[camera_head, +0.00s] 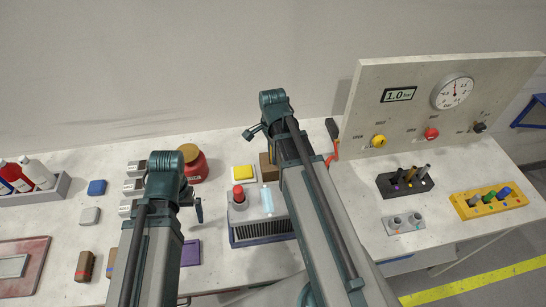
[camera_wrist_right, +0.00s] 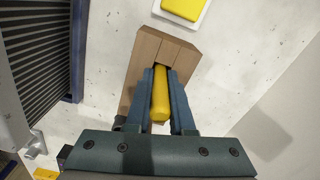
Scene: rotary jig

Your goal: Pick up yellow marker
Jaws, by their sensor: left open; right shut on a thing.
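In the right wrist view the yellow marker (camera_wrist_right: 160,97) lies between the two fingers of my right gripper (camera_wrist_right: 160,74), which is shut on it. Its far end is at a slot in a brown wooden block (camera_wrist_right: 155,46); I cannot tell whether it is still inside. In the head view the block (camera_head: 266,166) shows beside my right arm, which hides the right gripper and the marker. My left gripper (camera_head: 198,209) is partly seen at the left arm's end, open, above the table and apart from the block.
A yellow pad (camera_head: 243,173) on a white base is close to the block. A grey ribbed box (camera_head: 262,232) stands in front, with a red-capped bottle (camera_head: 239,198) on it. A red jar (camera_head: 194,165) is to the left. A gauge panel (camera_head: 440,105) rises at the right.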

